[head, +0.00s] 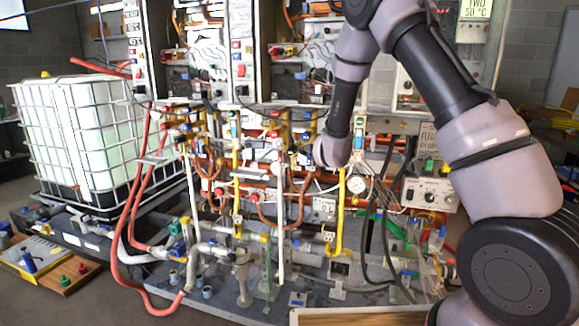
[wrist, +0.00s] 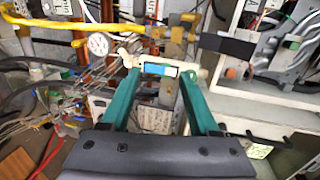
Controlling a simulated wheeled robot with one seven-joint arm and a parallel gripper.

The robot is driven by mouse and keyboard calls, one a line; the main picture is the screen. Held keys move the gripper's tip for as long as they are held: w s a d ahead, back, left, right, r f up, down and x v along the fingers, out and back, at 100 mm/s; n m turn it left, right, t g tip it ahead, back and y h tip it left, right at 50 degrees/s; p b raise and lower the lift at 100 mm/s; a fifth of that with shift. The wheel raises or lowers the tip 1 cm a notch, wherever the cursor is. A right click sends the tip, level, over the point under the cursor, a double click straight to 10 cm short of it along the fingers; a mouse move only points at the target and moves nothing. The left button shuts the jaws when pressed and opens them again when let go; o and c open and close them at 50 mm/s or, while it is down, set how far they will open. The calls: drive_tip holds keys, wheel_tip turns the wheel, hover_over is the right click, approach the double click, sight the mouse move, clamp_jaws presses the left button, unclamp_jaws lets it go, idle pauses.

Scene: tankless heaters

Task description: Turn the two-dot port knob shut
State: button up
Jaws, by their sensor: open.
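My gripper (wrist: 160,74) shows in the wrist view with its two teal fingers apart. A pale fitting with a blue-and-white face (wrist: 158,70) lies between the fingertips in the picture. I cannot tell whether the fingers touch it. No two-dot marking is legible, so I cannot tell which knob is the two-dot port knob, or whether this fitting is part of it. In the head view my arm reaches down to the middle of the pipework, and its own links hide the gripper's fingers.
A round gauge (head: 357,184) and yellow pipe (head: 341,215) crowd the rack in the head view. The gauge also shows in the wrist view (wrist: 98,44). A grey control box (head: 430,194) is at right. A caged white tank (head: 75,135) stands at left.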

drive_tip(key=s+d+r+n+g+y, duration=0.2)
drive_tip(key=s+r+n+y, duration=0.15)
drive_tip(key=s+r, duration=0.5)
drive_tip(key=s+d+r+n+g+y, duration=0.25)
drive_tip(key=s+r+n, duration=0.25)
drive_tip(key=s+r, duration=0.35)
drive_tip(key=s+d+r+n+g, duration=0.1)
drive_tip(key=s+n, duration=0.3)
drive_tip(key=s, duration=0.8)
drive_tip(key=s+d+n+g, duration=0.1)
drive_tip(key=s+n+g, duration=0.2)
drive_tip(key=s, duration=0.9)
drive_tip(key=shift+s+d+r+n, duration=0.35)
drive_tip(key=shift+s+r+n, duration=0.05)
drive_tip(key=shift+n, duration=0.35)
